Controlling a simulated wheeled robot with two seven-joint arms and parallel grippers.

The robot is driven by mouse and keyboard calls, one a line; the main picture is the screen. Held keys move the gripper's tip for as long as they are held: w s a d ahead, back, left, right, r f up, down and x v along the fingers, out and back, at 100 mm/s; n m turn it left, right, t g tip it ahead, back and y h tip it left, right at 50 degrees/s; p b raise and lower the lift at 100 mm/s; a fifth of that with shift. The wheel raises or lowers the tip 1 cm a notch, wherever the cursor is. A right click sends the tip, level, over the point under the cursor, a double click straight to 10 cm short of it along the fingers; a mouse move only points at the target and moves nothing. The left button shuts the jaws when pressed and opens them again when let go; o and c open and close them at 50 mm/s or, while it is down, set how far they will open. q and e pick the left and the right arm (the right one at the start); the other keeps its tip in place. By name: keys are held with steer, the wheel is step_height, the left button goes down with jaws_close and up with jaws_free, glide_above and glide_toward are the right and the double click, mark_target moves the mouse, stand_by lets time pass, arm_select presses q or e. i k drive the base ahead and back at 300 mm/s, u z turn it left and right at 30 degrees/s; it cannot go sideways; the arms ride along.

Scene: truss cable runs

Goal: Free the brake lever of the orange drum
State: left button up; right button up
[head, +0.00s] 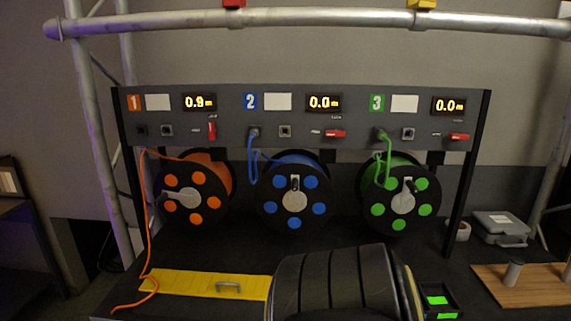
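The orange drum (197,192) hangs at the left under the grey panel (222,101), in the bay marked 1. Its brake lever (212,130) is red and stands upright on the panel, below a display reading 0.9 m. The orange cable (149,220) runs from the drum down the left side and lies loose on the table front. The crank (170,196) on the drum's face points left.
Blue drum (294,193) and green drum (398,199) have red levers lying sideways and displays at 0.0 m. A yellow plate (205,284) with a handle lies in front. A grey case (500,227) stands right.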

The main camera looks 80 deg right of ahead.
mark_target(212, 131)
steer(key=z, duration=0.35)
steer(key=i, duration=1.2)
steer(key=z, duration=2.9)
